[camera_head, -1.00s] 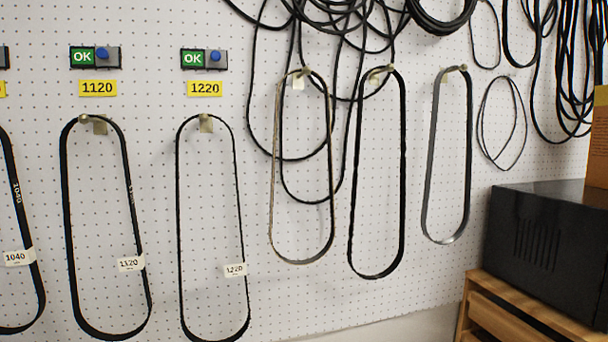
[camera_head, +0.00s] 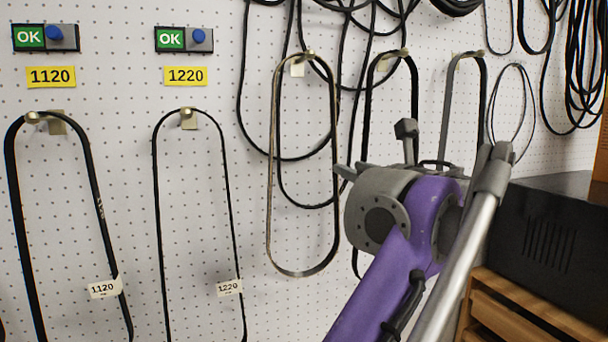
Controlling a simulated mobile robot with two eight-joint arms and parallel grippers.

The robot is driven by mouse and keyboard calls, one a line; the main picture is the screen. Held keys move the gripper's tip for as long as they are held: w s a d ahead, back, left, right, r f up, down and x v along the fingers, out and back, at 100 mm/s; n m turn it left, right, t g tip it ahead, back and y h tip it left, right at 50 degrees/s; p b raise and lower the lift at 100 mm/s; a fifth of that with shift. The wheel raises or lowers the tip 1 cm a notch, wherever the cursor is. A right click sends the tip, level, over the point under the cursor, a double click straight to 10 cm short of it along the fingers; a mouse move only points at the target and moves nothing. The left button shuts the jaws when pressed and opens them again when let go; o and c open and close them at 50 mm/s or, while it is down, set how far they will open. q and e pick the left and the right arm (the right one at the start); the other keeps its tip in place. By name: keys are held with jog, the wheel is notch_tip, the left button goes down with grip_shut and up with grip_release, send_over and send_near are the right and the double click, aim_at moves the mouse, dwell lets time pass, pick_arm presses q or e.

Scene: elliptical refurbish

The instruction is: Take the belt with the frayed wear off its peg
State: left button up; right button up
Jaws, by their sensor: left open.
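Several belt loops hang on pegs on the white pegboard. The belt with a pale tan, rough-looking edge (camera_head: 270,180) hangs on a peg at centre, with a small blank tag by the peg; its edge differs from the plain black belts. A black belt (camera_head: 413,85) and a grey belt (camera_head: 447,110) hang to its right, partly hidden by my left arm. No belt appears held. My right gripper is not in view.
Belts labelled 1120 (camera_head: 16,200) and 1220 (camera_head: 156,200) hang at left under OK boxes. Loose black cords (camera_head: 242,90) hang behind the tan-edged belt. A black box (camera_head: 560,240) stands on a wooden cabinet (camera_head: 500,310) at right.

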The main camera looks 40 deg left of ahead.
aim_at(335, 177)
pick_arm(q)
jog(key=x, duration=0.7)
jog(key=shift+a+f+p, duration=0.1)
jog(key=shift+f+p, duration=0.1)
jog(key=shift+p, duration=0.1)
jog(key=shift+w+a+f, duration=0.1)
jog(key=shift+w+a, duration=0.1)
jog(key=shift+s+d, duration=0.1)
jog(key=shift+s, duration=0.05)
jog(key=shift+c, duration=0.7)
grip_shut()
